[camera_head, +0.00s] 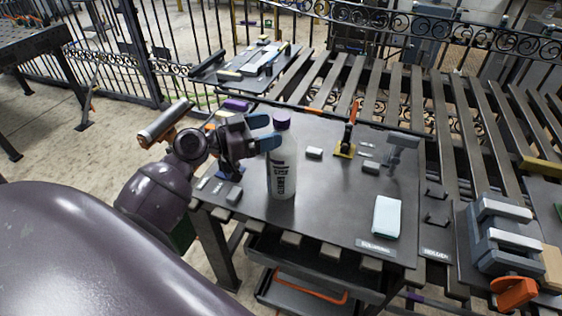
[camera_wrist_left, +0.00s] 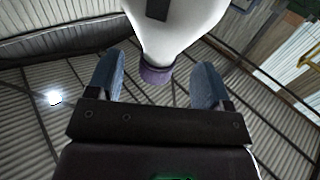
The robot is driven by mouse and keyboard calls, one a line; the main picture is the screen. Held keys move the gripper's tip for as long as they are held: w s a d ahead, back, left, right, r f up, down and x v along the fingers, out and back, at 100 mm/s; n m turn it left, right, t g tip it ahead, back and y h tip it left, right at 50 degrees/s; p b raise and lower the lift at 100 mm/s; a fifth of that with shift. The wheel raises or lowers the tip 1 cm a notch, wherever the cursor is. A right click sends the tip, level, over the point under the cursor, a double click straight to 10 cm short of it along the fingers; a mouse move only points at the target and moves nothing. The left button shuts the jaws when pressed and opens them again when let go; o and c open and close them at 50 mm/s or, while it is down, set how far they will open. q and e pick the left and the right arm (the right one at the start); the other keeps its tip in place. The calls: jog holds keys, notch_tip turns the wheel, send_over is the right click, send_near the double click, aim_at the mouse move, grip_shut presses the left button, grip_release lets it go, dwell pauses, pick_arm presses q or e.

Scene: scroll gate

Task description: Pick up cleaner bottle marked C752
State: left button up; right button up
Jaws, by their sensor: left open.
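A white bottle (camera_head: 282,165) with a purple cap and dark lettering stands upright on the dark work table (camera_head: 330,205). Its lettering is too small to read surely. My left gripper (camera_head: 264,133) is open at the bottle's upper part, its blue fingers by the neck, just below cap height. In the left wrist view, the bottle (camera_wrist_left: 178,25) comes in from the top, and its purple cap (camera_wrist_left: 155,75) lies between the two blue fingers of my left gripper (camera_wrist_left: 157,82). Space shows on both sides of the cap. My right gripper is not in view.
A light cyan block (camera_head: 387,217) lies at the table's front right. A large vise (camera_head: 500,235) is at far right. Slatted racks and an iron fence lie behind.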

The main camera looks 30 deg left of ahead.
aim_at(282, 125)
pick_arm(q)
jog(key=x, duration=0.1)
jog(key=p+x, duration=0.1)
jog(key=x, duration=0.1)
jog(key=shift+w+d+r, duration=0.1)
jog(key=shift+d+r, duration=0.05)
jog(key=shift+r, duration=0.1)
jog(key=shift+w+d+f, duration=0.1)
jog(key=shift+w, duration=0.1)
grip_shut()
